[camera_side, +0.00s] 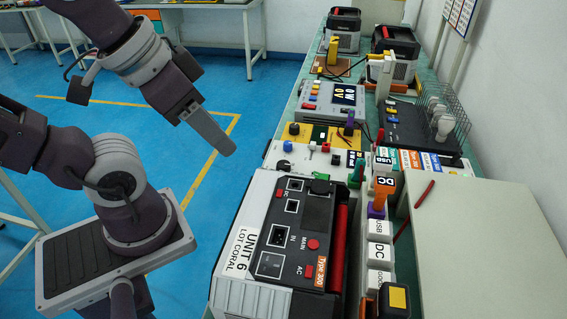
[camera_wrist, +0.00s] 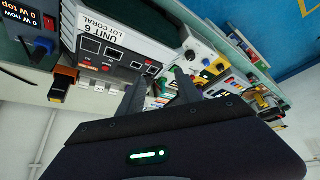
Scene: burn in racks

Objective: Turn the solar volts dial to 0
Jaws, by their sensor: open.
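My gripper (camera_side: 215,138) hangs in the air over the blue floor, left of the bench and apart from it. Its two fingers are apart with nothing between them in the wrist view (camera_wrist: 158,82). On the bench, a yellow-and-white panel (camera_side: 318,134) carries a dark round knob (camera_side: 294,128). A white panel (camera_side: 300,158) in front has another dark knob (camera_side: 287,146). No solar volts label is readable, so I cannot tell which dial it is.
A grey unit marked "UNIT 6" (camera_side: 255,205) with a red handle (camera_side: 339,248) fills the near bench. Labelled blocks (camera_side: 379,253) and a beige board (camera_side: 485,255) lie to its right.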

